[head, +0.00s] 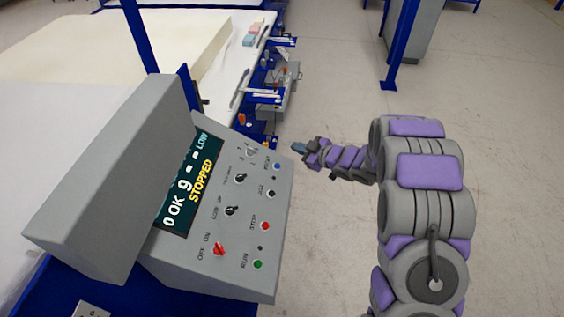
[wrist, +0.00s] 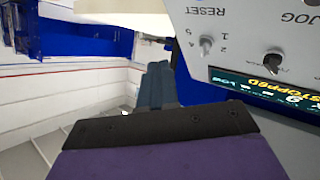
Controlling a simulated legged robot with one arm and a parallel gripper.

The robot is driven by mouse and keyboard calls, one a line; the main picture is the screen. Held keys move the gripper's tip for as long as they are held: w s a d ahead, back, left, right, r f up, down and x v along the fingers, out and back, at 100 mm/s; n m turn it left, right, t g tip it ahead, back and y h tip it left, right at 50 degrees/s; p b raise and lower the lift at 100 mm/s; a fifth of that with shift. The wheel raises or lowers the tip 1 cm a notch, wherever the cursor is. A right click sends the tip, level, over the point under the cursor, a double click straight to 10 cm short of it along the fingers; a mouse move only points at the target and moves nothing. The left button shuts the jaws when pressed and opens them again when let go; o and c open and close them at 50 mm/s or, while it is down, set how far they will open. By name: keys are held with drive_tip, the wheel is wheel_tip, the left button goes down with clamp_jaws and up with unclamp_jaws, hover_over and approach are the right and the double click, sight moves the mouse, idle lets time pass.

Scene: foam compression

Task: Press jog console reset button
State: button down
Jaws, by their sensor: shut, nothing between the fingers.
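The grey jog console (head: 228,255) stands at the left in the head view. The blue reset button (head: 277,166) is at the far end of its right-hand button column. My gripper (head: 298,147) is shut and empty. In the head view its tip appears just beyond the far right corner of the console, apart from the button in the picture. In the wrist view the shut fingers (wrist: 157,84) point up past the upside-down console panel (wrist: 235,35). The RESET label shows there, but the button itself is out of that frame.
The console also carries a black jog button (head: 271,193), a red stop button (head: 265,226), a green run button (head: 257,264) and several knobs. Its display (head: 190,185) reads STOPPED. A blue post (head: 140,35) rises behind it. Open floor lies to the right.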

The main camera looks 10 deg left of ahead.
sight(277, 166)
idle(0.3)
drive_tip(key=shift+f, duration=0.1)
drive_tip(key=a+f+b, duration=0.1)
drive_tip(key=f+b, duration=0.1)
drive_tip(key=a+f+b, duration=0.1)
drive_tip(key=f+b, duration=0.1)
drive_tip(key=a+f+b, duration=0.1)
drive_tip(key=shift+a+f+b, duration=0.2)
drive_tip(key=shift+f+b, duration=0.2)
drive_tip(key=shift+a+f+b, duration=0.4)
drive_tip(key=shift+a+f, duration=0.2)
drive_tip(key=shift+f, duration=0.15)
drive_tip(key=shift+f, duration=0.1)
idle(1.3)
drive_tip(key=shift+a+f, duration=0.15)
drive_tip(key=shift+f, duration=0.05)
